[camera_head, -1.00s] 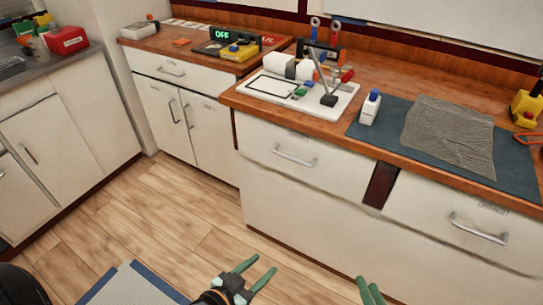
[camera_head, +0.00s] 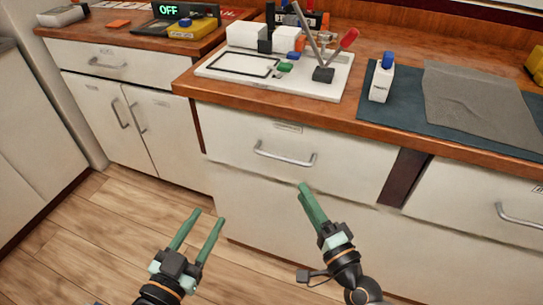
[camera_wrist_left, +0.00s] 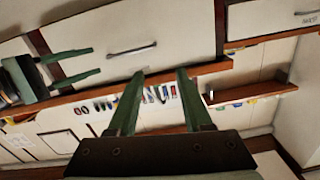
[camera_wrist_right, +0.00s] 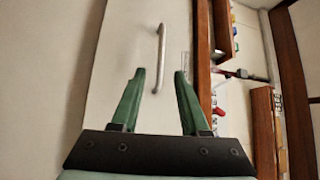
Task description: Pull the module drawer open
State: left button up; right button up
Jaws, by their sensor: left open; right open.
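A white drawer (camera_head: 340,168) with a silver bar handle (camera_head: 285,157) is shut in the middle of the counter front. Its small label is too small to read. My right gripper (camera_head: 305,190) is open and empty, just below and in front of this handle. In the right wrist view the handle (camera_wrist_right: 160,58) lies beyond the open fingertips, not between them. My left gripper (camera_head: 209,216) is open and empty, lower and to the left, over the floor. A handle (camera_wrist_left: 132,49) also shows past its fingers in the left wrist view.
A second shut drawer's handle (camera_head: 520,216) is at the right, another (camera_head: 105,64) at the left. The wooden counter edge (camera_head: 300,115) overhangs above. A white board (camera_head: 335,85) with parts and a white bottle (camera_head: 381,80) stand on top. Open floor lies at left.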

aim_at(282, 157)
jog(key=x, duration=1.1)
jog(key=shift+a+r, duration=0.1)
pick_arm(q)
jog(key=shift+d+r+m+t+h, duration=0.1)
jog(key=shift+r+m+t+h, duration=0.15)
jog(key=shift+r, duration=0.55)
jog(key=shift+r+m+t+h, duration=0.15)
jog(key=shift+r+t, duration=0.2)
jog(key=shift+r, duration=0.45)
pick_arm(e)
jog(key=shift+w+a, duration=0.2)
jog(key=shift+w, duration=0.2)
grip_shut()
